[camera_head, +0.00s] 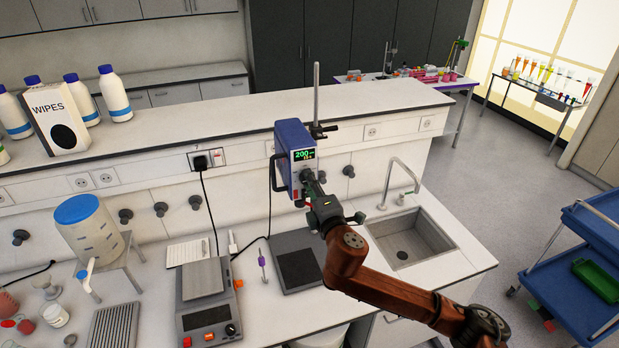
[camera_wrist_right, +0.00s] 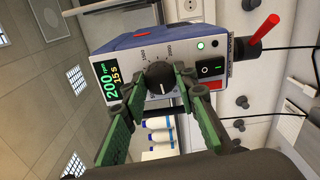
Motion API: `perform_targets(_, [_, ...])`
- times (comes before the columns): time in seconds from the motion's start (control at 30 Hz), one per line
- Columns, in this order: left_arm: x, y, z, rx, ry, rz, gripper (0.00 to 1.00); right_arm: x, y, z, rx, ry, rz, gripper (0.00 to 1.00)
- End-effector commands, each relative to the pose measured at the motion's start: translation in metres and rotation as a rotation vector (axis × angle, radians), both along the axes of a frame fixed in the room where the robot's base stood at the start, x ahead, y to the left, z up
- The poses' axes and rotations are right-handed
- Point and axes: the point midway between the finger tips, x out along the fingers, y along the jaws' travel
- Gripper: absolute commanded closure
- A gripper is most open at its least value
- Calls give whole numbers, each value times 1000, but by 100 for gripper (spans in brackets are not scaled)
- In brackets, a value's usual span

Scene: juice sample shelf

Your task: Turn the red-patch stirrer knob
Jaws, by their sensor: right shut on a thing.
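The blue stirrer (camera_head: 292,142) is clamped on an upright rod above the bench. Its front panel has a display reading 200 (camera_head: 303,154), with a second orange line below. A small red patch (camera_head: 296,193) shows at the panel's lower edge. In the right wrist view the round dark knob (camera_wrist_right: 159,76) with a pale pointer line sits between the green fingers. My right gripper (camera_head: 311,187) is at the panel, shut on the knob; its fingers show in the right wrist view (camera_wrist_right: 160,87). My left gripper is out of view.
A dark flat plate (camera_head: 298,268) lies on the bench below the stirrer. A black switch (camera_wrist_right: 206,70) and a red-handled part (camera_wrist_right: 263,29) are near the knob.

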Motion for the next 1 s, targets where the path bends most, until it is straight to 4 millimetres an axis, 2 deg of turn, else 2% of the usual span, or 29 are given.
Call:
perform_targets(0.1, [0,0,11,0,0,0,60,0,1,2,-101,-31,2,98])
perform_targets(0.5, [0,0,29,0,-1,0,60,0,1,0,-346,-109,3,98])
perform_targets(1.0, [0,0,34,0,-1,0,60,-1,1,-2,-424,-134,2,98])
